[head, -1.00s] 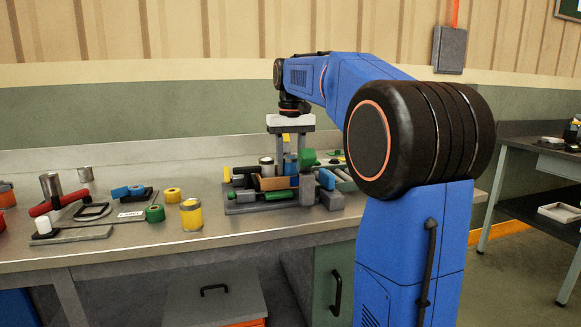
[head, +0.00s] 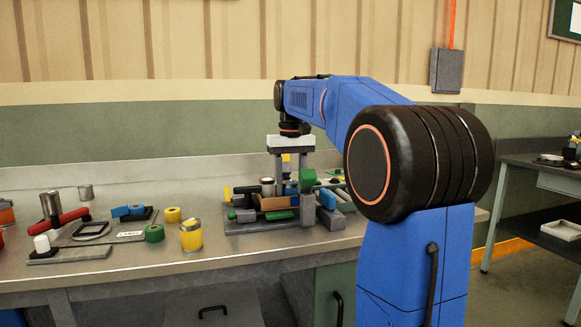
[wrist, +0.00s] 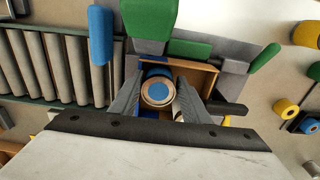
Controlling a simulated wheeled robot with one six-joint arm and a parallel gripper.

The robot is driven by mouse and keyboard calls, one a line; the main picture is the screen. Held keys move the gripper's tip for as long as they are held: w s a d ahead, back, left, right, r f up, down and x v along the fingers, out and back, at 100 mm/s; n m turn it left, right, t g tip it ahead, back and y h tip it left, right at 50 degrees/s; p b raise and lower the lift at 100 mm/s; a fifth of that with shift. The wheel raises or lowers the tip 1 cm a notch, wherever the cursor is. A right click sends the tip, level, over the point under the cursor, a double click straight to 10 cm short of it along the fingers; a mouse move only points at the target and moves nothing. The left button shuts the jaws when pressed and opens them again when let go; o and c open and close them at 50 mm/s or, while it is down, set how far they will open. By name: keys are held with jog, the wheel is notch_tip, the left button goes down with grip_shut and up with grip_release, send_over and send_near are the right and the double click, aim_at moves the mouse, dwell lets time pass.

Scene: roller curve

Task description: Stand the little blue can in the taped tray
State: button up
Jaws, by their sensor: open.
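The little blue can (wrist: 157,93) stands upright in a tan open box (wrist: 205,75), seen from above in the wrist view with its round blue top. My gripper (wrist: 158,100) is open, with one finger on each side of the can and no clear contact. In the head view my gripper (head: 290,188) reaches down into the clutter, and the can is mostly hidden.
Green blocks (wrist: 150,18), a blue piece (wrist: 101,35) and a roller track (wrist: 60,65) crowd the box. A yellow tin (head: 191,236) and a green roll (head: 154,233) stand left of the clutter.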

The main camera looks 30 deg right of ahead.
aim_at(291, 182)
notch_tip(291, 182, up, 10)
jog(key=shift+w+d+r, duration=0.2)
jog(key=shift+w+r, duration=0.05)
dwell(0.7)
